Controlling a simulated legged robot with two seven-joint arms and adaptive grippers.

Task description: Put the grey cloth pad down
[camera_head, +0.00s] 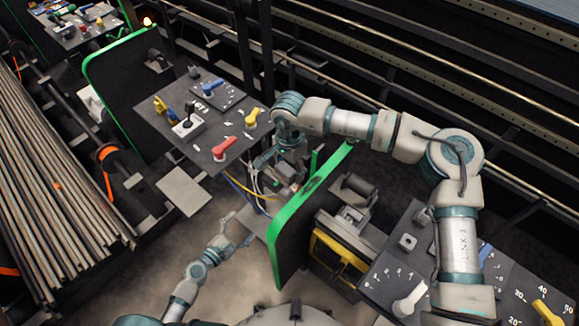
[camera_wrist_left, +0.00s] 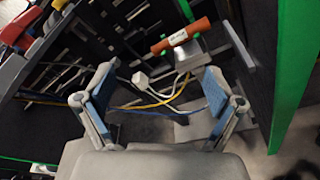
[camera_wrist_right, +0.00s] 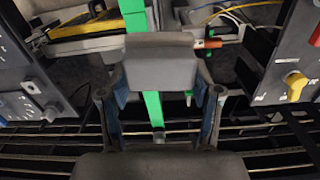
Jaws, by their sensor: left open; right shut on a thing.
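The grey cloth pad (camera_wrist_right: 160,62) is a rounded grey block between the fingers of my right gripper (camera_wrist_right: 162,95) in the right wrist view. The gripper is shut on it, in front of a green-edged panel strip (camera_wrist_right: 152,108). In the head view my right gripper (camera_head: 283,155) is between the control panel and the green-edged divider; I cannot clearly make out the pad there. My left gripper (camera_head: 240,228) is lower, left of the divider. In the left wrist view the left gripper (camera_wrist_left: 158,92) is open and empty, its blue-padded fingers apart.
A control panel (camera_head: 185,150) with red, yellow and blue handles stands left of my right gripper. The green-edged divider (camera_head: 285,245) rises between the grippers and a yellow-framed unit (camera_head: 335,262). Loose cables (camera_wrist_left: 165,98) and an orange-red cylinder (camera_wrist_left: 182,37) lie beyond my left fingers.

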